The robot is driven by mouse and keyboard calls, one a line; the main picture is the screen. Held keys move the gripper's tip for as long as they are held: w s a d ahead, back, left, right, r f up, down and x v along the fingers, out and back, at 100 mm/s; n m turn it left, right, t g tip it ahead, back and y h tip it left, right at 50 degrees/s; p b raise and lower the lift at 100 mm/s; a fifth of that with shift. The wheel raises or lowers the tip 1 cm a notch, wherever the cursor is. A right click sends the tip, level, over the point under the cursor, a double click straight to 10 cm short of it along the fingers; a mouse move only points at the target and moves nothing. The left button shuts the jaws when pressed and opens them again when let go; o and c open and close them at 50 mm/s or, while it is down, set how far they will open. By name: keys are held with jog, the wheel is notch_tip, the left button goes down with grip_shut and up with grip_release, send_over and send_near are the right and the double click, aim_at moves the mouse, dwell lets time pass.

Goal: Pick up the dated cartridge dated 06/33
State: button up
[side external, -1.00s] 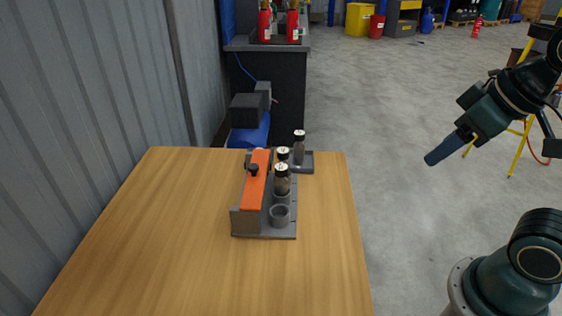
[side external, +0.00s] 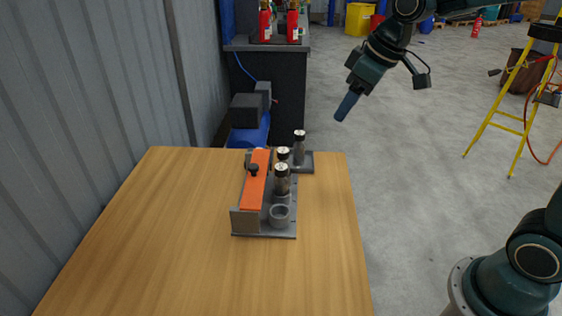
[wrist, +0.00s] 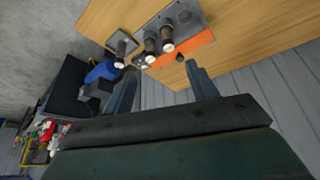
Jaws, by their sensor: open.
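Three dark cartridges with black-and-white caps stand upright at the rack on the table. The near cartridge (side external: 282,182) and the middle cartridge (side external: 283,157) are in the rack (side external: 247,222) beside its orange bar; the far cartridge (side external: 299,148) stands on a small grey tray (side external: 307,168) behind. The dates are too small to read in either view. My gripper (side external: 343,108) is open and empty, in the air to the right of and above the table's far edge. In the wrist view its two fingers (wrist: 158,85) are spread, with the cartridges beyond them.
One rack cup (side external: 279,217) at the near end is empty. The wooden table (side external: 160,240) is clear to the left and front. A dark bench with red extinguishers (side external: 265,24) stands behind, and a corrugated wall (side external: 90,110) runs along the left.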

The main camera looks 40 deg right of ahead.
jog(key=w+d+f+n, duration=0.1)
jog(key=w+f+n, duration=0.1)
jog(key=w+f, duration=0.6)
jog(key=n+y, duration=0.1)
send_near(281, 159)
notch_tip(281, 159, up, 2)
jog(key=w+d, duration=0.1)
jog(key=d, duration=0.1)
jog(key=shift+r+g, duration=0.15)
jog(key=shift+g, duration=0.15)
jog(key=shift+x, duration=4.35)
jog(key=shift+x, duration=2.5)
jog(key=shift+s, duration=0.1)
